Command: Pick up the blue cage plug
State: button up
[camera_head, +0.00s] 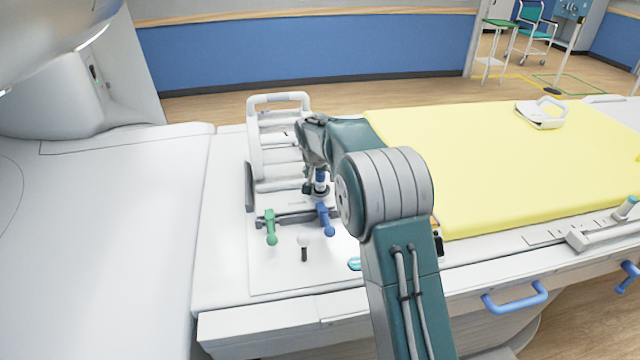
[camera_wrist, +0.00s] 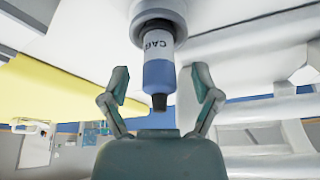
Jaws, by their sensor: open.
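The blue cage plug (camera_wrist: 158,72) is in the middle of the wrist view. It has a white band with partly visible "CAG" lettering, a blue body and a dark tip pointing toward my palm. Its other end sits in a round grey-white collar (camera_wrist: 158,12). My gripper (camera_wrist: 160,84) is open, with one finger on each side of the plug and a visible gap to both. In the head view the plug (camera_head: 320,177) shows as a small blue and white piece at my gripper (camera_head: 317,188), partly hidden by it.
A green handle (camera_head: 271,228) and a blue handle (camera_head: 325,220) stick out in front of the plug. A small white-topped pin (camera_head: 304,246) stands nearby. A white rail frame (camera_head: 255,140) rises behind to the left. The yellow mattress (camera_head: 500,165) lies to the right.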

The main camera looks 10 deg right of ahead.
jog(key=shift+x, duration=1)
jog(key=shift+r, duration=0.1)
grip_shut()
